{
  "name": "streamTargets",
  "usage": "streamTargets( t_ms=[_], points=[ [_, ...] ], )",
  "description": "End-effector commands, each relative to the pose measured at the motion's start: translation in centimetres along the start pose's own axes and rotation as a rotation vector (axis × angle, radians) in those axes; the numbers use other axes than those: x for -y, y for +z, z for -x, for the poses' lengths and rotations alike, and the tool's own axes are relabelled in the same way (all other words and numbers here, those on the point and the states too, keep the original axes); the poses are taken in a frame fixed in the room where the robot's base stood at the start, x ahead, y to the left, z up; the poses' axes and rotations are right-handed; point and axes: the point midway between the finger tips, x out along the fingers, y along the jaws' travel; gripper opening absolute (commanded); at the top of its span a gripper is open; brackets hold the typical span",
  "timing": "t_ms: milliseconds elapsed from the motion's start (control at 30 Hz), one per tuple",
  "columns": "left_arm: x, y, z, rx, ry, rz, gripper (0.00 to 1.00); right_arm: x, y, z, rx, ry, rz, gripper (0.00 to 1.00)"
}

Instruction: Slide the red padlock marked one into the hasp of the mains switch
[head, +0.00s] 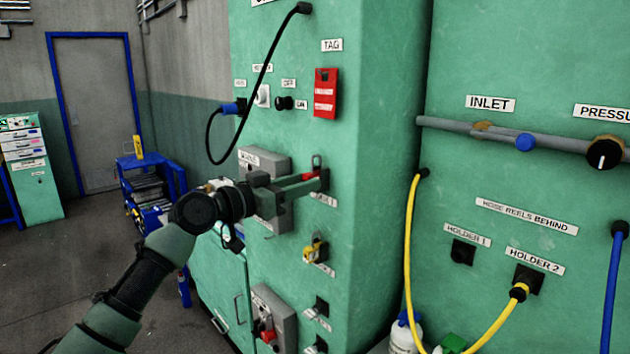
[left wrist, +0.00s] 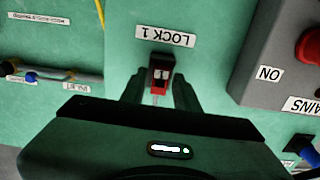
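The red padlock (left wrist: 158,75) is between the fingertips of my left gripper (left wrist: 160,84), just by the LOCK 1 label in the left wrist view. The fingers look closed on its sides. In the head view, the padlock's red body (head: 312,176) and grey shackle show at the end of my left gripper (head: 308,184). A dark part, perhaps its holder, touches or overlaps its top. The mains switch is a grey box with a red knob (left wrist: 312,47), right of the padlock in the left wrist view. Its hasp cannot be made out. My right gripper is out of view.
A red TAG holder (head: 325,93) is on the green cabinet above my gripper. A black cable (head: 262,85) hangs nearby. A yellow padlock-like item (head: 316,250) is lower on the same face. A pipe and a yellow hose (head: 409,255) are at right.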

Motion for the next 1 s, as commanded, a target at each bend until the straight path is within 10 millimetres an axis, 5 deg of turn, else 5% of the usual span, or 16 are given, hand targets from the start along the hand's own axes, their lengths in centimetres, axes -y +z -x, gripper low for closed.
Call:
streamTargets(
  t_ms=[100, 1000],
  points=[
    [0.0, 0.0, 0.0, 0.0, 0.0, 0.0, 0.0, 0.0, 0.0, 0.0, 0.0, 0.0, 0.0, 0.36],
    [0.0, -0.1, 1.9, -0.002, 0.0, 0.0, 0.0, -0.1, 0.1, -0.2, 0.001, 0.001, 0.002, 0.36]
  ],
)
